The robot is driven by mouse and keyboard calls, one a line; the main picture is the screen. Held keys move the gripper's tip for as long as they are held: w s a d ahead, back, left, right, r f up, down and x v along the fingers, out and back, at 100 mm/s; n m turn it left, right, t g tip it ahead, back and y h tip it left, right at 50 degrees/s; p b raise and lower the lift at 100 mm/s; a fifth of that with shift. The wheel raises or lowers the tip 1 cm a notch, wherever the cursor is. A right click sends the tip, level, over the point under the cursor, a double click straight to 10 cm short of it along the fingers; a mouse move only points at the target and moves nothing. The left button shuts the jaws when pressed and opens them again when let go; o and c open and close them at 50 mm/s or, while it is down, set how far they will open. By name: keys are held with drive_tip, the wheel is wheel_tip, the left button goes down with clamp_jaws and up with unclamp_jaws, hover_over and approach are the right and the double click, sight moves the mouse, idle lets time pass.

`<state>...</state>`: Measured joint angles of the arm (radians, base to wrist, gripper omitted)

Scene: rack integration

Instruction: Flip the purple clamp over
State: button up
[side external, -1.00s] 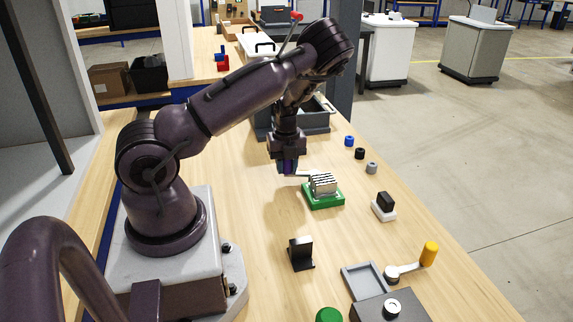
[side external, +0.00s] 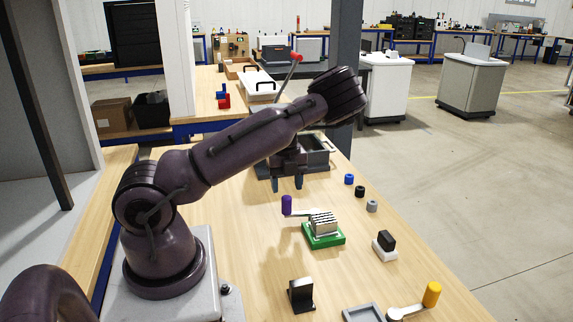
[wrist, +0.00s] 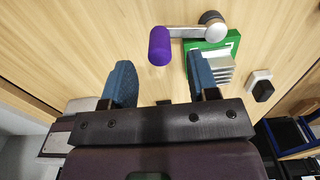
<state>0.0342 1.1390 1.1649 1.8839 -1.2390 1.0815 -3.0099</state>
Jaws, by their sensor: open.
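The purple clamp has an upright purple handle (side external: 286,205) on a silver lever arm. The lever points left from the green base (side external: 336,240), which carries a block of silver fins (side external: 322,223). In the wrist view the purple handle (wrist: 160,46) stands beyond my fingertips, and the lever (wrist: 187,32) runs right to a dark round pivot by the green base. My gripper (side external: 287,183) points down behind and above the handle, apart from it. Its blue fingers are spread and empty in the wrist view (wrist: 161,78).
A yellow-handled lever (side external: 431,294) lies at the front right beside a grey tray (side external: 364,313). A black bracket (side external: 301,296) stands in front. A black-and-white block (side external: 385,244) and several small cylinders are on the right. A grey bin (side external: 316,165) stands behind my gripper. Table left of the clamp is clear.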

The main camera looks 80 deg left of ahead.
wheel_tip(320, 180, up, 6)
drive_tip(key=shift+r, duration=0.2)
idle(0.5)
